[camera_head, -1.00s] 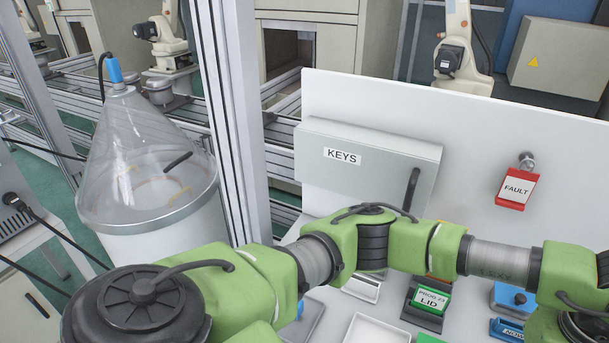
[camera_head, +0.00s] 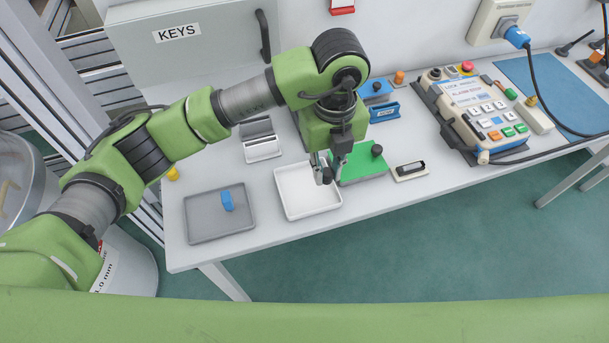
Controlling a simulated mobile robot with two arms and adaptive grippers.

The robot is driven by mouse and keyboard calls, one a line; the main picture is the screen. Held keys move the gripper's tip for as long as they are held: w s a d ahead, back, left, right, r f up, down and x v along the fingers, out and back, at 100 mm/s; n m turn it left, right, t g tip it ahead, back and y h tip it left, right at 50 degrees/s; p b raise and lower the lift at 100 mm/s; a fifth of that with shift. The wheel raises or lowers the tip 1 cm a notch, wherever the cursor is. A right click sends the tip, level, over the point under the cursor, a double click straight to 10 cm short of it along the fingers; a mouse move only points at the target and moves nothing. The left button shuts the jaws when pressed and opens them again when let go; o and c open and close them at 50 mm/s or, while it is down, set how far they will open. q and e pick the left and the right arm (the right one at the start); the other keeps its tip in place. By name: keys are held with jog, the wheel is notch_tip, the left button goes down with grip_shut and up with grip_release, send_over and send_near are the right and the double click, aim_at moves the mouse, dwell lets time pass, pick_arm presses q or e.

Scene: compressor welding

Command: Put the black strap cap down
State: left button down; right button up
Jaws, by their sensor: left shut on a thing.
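My left gripper (camera_head: 328,168) points down over the right side of a white tray (camera_head: 297,203), next to a green plate (camera_head: 365,168). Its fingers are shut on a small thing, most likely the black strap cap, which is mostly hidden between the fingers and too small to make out. I cannot tell whether it touches the tray. The white tray looks empty where it shows. My right gripper is not in view.
A grey tray (camera_head: 195,222) holding a blue piece (camera_head: 227,201) lies to the left. A control pendant (camera_head: 480,110) stands further right.

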pick_arm(q)
jog(key=p, duration=0.1)
send_over(307, 189)
jog(key=s, duration=0.1)
jog(key=f, duration=0.2)
jog(key=d+f, duration=0.1)
jog(key=f, duration=0.1)
jog(key=shift+f, duration=0.1)
jog(key=shift+w+a+f, duration=0.25)
jog(key=shift+f, duration=0.25)
jog(key=f+p, duration=0.2)
jog(key=f, duration=0.1)
jog(key=shift+w+a, duration=0.15)
jog(key=shift+a, duration=0.2)
jog(key=shift+f, duration=0.35)
jog(key=shift+d, duration=0.1)
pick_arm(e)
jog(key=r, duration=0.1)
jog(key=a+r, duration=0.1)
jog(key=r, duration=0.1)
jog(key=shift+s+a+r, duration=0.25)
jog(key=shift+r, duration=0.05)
pick_arm(q)
jog(key=shift+f, duration=0.1)
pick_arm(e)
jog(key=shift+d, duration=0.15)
